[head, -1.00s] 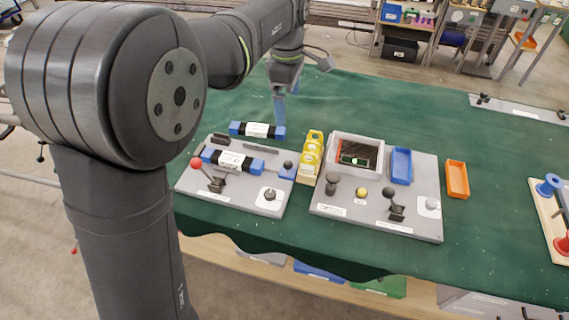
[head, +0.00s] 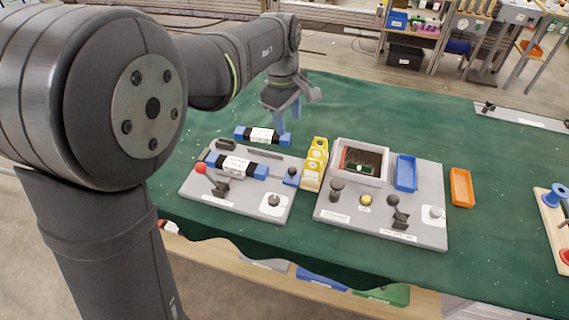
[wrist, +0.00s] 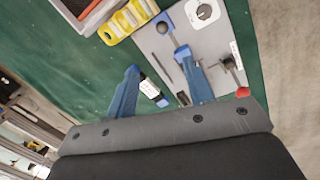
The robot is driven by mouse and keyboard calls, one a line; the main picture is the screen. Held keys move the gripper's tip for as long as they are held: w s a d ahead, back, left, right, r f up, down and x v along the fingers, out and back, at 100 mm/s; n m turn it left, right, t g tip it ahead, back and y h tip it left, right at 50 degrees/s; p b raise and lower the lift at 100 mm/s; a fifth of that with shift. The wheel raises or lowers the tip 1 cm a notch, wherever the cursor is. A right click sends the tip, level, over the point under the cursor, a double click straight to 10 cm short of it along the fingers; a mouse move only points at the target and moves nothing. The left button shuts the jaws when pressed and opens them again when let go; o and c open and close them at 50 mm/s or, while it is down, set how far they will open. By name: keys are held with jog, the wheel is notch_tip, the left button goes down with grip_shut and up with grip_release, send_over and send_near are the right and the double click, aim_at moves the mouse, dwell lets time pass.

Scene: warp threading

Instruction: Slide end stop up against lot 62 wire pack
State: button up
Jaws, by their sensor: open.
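The blue end stop (head: 291,179), with a dark knob, sits at the right end of the slot on the grey left board (head: 235,206). A black wire pack with blue ends and a white label (head: 238,165) lies on that board, left of the stop with a gap between. A similar pack (head: 262,136) lies behind the board. Their lot numbers are too small to read. My gripper (head: 287,120) is open and empty, above the rear pack's right end, behind the end stop. In the wrist view its blue fingers (wrist: 158,62) are spread, with the end stop (wrist: 165,17) beyond them.
A yellow block stand (head: 315,164) stands just right of the end stop. Further right is a grey panel (head: 375,222) with an open box, blue tray and knobs. A red-knobbed lever (head: 215,183) rises at the left board's front.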

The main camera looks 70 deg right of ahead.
aim_at(292, 169)
jog(key=f+m, duration=0.1)
jog(key=f, duration=0.5)
jog(key=f+m, duration=0.1)
jog(key=f, duration=0.6)
jog(key=s+d+f+m+h, duration=0.1)
jog(key=f, duration=0.5)
jog(key=shift+s+f, duration=0.1)
jog(key=shift+f, duration=0.15)
grip_shut()
